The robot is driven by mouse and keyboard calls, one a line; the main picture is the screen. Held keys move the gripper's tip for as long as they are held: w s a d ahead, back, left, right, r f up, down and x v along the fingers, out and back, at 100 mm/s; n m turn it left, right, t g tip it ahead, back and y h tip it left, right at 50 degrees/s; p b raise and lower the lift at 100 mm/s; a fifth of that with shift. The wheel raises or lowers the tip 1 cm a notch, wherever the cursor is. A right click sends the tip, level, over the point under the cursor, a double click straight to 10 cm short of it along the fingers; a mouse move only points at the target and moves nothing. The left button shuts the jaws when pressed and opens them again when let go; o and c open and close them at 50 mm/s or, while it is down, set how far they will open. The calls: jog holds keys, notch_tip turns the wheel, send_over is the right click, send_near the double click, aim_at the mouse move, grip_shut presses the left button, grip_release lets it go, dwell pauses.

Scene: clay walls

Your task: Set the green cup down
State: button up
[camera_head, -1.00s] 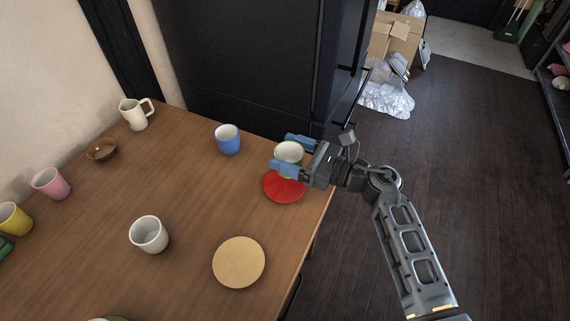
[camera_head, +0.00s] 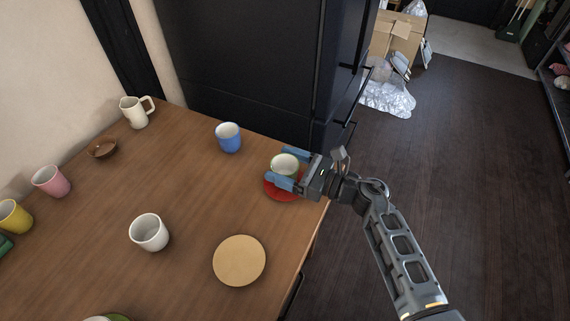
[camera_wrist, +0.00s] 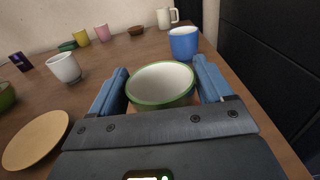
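The green cup (camera_head: 285,166), with a white inside, is upright between the blue fingers of my gripper (camera_head: 288,168). In the wrist view the green cup (camera_wrist: 161,86) fills the space between the fingertips (camera_wrist: 160,80), which look closed on its sides. In the head view it is over the red plate (camera_head: 283,193) near the table's right edge. The cup and fingers hide part of the plate. I cannot tell whether the cup's base touches it.
The wooden table (camera_head: 190,190) holds a blue cup (camera_head: 228,138), a white cup (camera_head: 149,232), a tan round plate (camera_head: 239,260), a white jug (camera_head: 136,112), a brown bowl (camera_head: 102,148), and pink (camera_head: 51,181) and yellow (camera_head: 14,217) cups. A dark cabinet (camera_head: 250,60) stands behind.

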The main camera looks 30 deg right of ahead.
jog(key=o, duration=0.3)
jog(key=shift+o, duration=0.2)
jog(key=shift+r, duration=0.2)
jog(key=b+v, duration=0.1)
jog(key=v, duration=1.1)
jog(key=shift+b, duration=0.4)
